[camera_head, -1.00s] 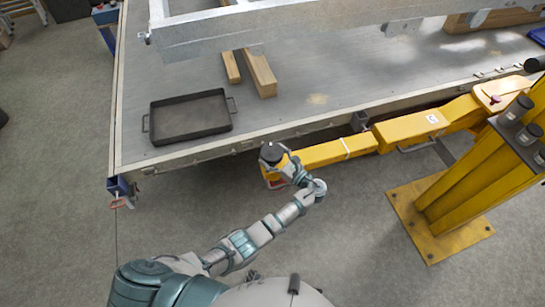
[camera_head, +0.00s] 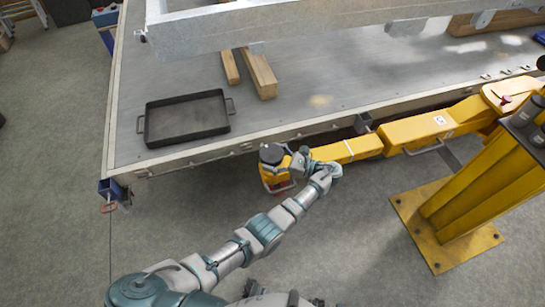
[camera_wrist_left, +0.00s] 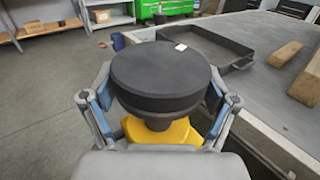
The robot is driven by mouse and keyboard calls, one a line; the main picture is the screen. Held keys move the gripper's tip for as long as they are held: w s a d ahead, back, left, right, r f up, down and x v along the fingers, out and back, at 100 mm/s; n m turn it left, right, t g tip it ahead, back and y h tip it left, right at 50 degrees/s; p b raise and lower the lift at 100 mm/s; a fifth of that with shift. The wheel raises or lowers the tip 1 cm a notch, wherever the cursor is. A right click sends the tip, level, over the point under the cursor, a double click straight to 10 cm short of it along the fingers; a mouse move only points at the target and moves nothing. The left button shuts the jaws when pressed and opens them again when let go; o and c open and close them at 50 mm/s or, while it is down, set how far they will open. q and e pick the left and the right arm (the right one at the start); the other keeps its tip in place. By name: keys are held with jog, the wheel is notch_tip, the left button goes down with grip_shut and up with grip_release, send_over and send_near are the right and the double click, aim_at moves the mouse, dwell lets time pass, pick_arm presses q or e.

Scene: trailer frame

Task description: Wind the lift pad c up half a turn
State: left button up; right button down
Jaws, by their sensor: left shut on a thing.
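The lift pad (camera_wrist_left: 160,75) is a round black disc on a short stem above the yellow arm's end. It fills the middle of the left wrist view. In the head view the pad (camera_head: 271,153) sits at the left end of the yellow lift arm (camera_head: 345,150), which carries a letter C label. My left gripper (camera_wrist_left: 157,98) has one finger on each side of the pad and is shut on it. In the head view my left gripper (camera_head: 290,160) is at the pad's right side, partly hidden by my wrist. My right gripper does not show.
The grey trailer bed (camera_head: 290,100) lies just behind the pad, its edge close by. A black tray (camera_head: 187,118) and wooden blocks (camera_head: 260,75) lie on it. A yellow lift post (camera_head: 470,205) stands at right.

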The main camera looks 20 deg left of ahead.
pick_arm(q)
jog(key=shift+f, duration=0.15)
jog(key=o, duration=0.9)
notch_tip(320, 180, up, 10)
jog(key=shift+w+f, duration=0.1)
